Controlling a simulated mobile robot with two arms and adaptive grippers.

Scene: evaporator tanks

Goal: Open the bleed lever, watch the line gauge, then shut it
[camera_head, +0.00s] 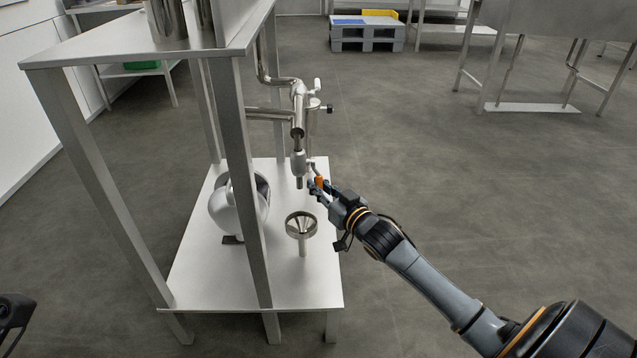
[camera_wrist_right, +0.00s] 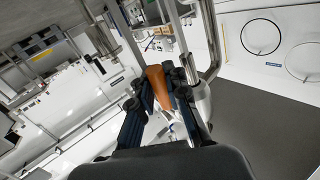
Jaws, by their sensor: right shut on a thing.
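The bleed lever (camera_head: 319,183) has an orange grip and sits low on the steel pipework beside the stand. My right gripper (camera_head: 318,187) is shut on this orange grip, reaching in from the lower right. In the right wrist view the orange lever (camera_wrist_right: 157,85) stands between the dark fingers of the right gripper (camera_wrist_right: 160,98). I cannot make out a line gauge dial or its reading in either view. Only a small dark part of my left arm shows at the left edge; its gripper fingers are out of view.
A steel stand (camera_head: 95,165) has a front post near the pipework (camera_head: 297,105). Its lower shelf (camera_head: 215,285) holds a funnel (camera_head: 301,226) and a rounded metal vessel (camera_head: 228,212). A grey pallet (camera_head: 366,35) is at the back. The floor right of the stand is clear.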

